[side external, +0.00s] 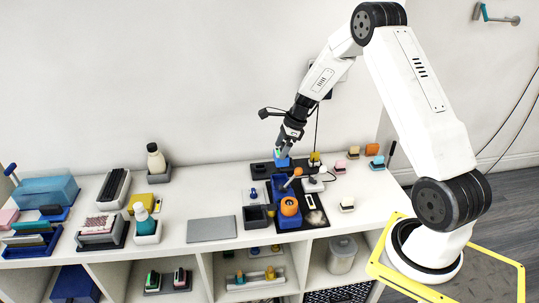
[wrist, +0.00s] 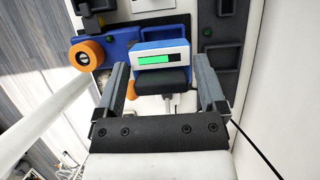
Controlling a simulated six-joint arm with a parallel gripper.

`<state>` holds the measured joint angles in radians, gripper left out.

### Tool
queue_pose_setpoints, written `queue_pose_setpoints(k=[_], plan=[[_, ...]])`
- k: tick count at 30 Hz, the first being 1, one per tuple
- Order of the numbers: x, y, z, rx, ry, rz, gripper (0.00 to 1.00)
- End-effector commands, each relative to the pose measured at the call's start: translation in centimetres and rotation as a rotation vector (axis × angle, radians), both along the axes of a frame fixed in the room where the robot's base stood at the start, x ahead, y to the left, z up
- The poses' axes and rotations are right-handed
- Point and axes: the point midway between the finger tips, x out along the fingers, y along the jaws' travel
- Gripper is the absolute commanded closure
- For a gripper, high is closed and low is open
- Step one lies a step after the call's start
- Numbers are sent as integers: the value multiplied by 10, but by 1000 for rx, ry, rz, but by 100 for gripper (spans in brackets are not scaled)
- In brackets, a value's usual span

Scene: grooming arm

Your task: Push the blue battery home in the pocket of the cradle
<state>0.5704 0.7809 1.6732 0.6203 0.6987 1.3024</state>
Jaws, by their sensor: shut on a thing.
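My gripper (side external: 283,151) is shut on the blue battery (side external: 281,162) near the wall side of the work area. In the wrist view my gripper (wrist: 160,65) has one finger on each side of the battery (wrist: 140,61), which has a bright green display and a black part facing me. The blue cradle (wrist: 121,41) lies beyond the battery, with an orange knob (wrist: 87,53) at its left. In the side view the cradle (side external: 279,186) is in front of the battery. The pocket is hidden, and I cannot tell how deep the battery sits.
A grey flat plate (side external: 212,229) lies left of the cradle. A cable hangs behind my gripper.

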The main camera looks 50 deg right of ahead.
Motion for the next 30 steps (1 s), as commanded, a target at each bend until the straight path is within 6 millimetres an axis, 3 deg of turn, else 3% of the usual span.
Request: queue_pose_setpoints(k=[8,14,30], plan=[[2,-1,-1,-1,-1,49,78],[6,-5,-4,0,0,218,78],[22,-23,-19,-2,-1,1018,78]])
